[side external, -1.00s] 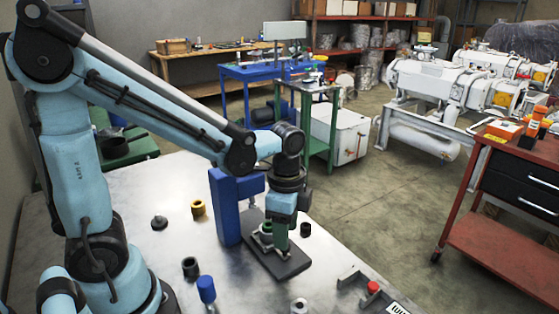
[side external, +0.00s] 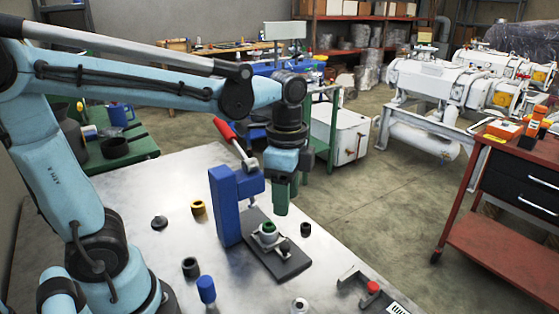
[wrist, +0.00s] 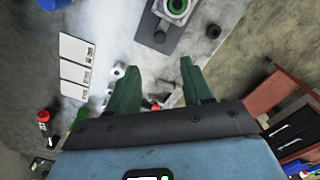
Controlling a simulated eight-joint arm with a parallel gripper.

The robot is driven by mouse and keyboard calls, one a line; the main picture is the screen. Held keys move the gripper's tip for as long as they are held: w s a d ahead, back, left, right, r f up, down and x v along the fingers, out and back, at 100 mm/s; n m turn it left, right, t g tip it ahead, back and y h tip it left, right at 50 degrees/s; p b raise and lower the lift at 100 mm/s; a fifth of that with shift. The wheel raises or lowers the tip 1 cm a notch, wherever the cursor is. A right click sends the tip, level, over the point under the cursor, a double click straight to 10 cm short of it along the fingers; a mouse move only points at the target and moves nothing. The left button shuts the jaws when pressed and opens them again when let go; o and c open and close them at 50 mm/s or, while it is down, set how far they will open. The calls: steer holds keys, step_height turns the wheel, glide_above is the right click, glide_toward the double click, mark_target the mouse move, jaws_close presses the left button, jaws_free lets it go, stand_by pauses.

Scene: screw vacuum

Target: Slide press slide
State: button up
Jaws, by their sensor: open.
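The press is a blue upright block (side external: 226,205) with a red-tipped lever (side external: 226,131) raised above it. A dark flat slide plate (side external: 284,266) lies at its foot on the table. On the plate sits a pale fixture with a green ring (side external: 268,228), beside the block rather than clearly under its head. My gripper (side external: 281,212) is open and empty, above and beyond the plate.
Loose on the table are a yellow ring (side external: 198,208), a black ring (side external: 190,268), a blue-capped part (side external: 206,289), a dark cap (side external: 159,222) and a small dark cylinder (side external: 305,229). A grey bracket with a red knob (side external: 373,287) is at the front right.

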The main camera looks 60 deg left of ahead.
mark_target(285, 245)
steer(key=shift+f+n, duration=1.2)
steer(key=shift+f, duration=0.85)
steer(key=shift+f+n, duration=1.2)
steer(key=shift+f, duration=0.85)
steer(key=shift+f+n, duration=1.2)
steer(key=shift+f, duration=0.85)
jaws_close()
